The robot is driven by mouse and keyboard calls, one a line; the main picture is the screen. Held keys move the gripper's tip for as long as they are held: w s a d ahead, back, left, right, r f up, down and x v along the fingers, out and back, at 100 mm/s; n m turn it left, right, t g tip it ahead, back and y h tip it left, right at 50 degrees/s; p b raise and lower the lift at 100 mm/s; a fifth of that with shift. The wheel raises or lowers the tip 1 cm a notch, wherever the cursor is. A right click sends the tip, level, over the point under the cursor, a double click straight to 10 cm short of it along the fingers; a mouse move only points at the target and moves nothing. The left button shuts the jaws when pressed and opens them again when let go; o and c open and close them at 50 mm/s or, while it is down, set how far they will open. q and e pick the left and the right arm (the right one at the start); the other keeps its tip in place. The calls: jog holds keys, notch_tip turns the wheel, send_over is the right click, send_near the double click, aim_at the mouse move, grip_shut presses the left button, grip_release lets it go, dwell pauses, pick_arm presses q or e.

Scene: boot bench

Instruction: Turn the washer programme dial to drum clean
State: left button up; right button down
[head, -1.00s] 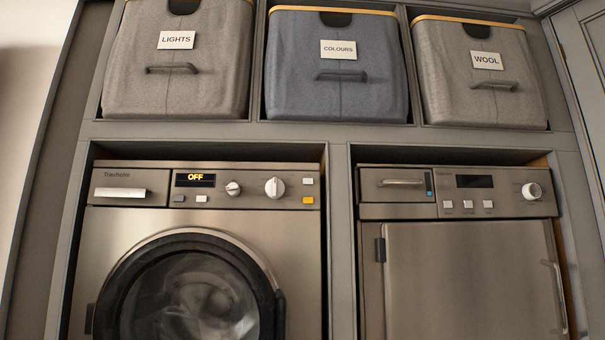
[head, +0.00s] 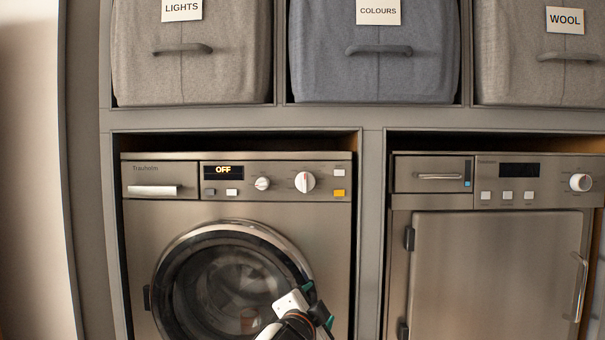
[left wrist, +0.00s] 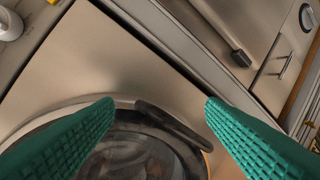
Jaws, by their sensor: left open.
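The washer (head: 150,225) stands in the left bay with a round glass door (head: 225,285). Its display (head: 223,172) reads OFF. The larger white programme dial (head: 304,182) sits right of a smaller knob (head: 262,184) on the panel; its red mark points roughly up. My left gripper (head: 308,302) is in front of the right side of the washer door, below the dial. A white dial (left wrist: 10,24) shows at the top left there. My right gripper is not in view.
The dryer (head: 490,260) is in the right bay, with its own knob (head: 581,182). A grey upright (head: 371,230) divides the bays. Fabric bins marked LIGHTS (head: 190,60), COLOURS (head: 375,60) and WOOL (head: 540,60) sit above. The space before the washer panel is clear.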

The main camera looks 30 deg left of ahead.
pick_arm(q)
jog(key=a+r+t+y, duration=0.2)
jog(key=a+r, duration=0.2)
jog(key=r, duration=0.9)
jog(key=t, duration=0.1)
send_near(303, 185)
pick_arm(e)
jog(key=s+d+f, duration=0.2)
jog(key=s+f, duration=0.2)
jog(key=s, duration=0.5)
pick_arm(q)
jog(key=shift+y, duration=0.4)
jog(key=p+x, duration=0.7)
jog(key=shift+w, duration=0.4)
jog(key=shift+x, duration=0.8)
jog(key=shift+f, duration=0.15)
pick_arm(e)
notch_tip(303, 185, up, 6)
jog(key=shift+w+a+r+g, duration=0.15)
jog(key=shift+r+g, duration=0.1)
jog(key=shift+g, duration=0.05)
pick_arm(q)
jog(key=shift+c, duration=0.3)
jog(key=c, duration=0.9)
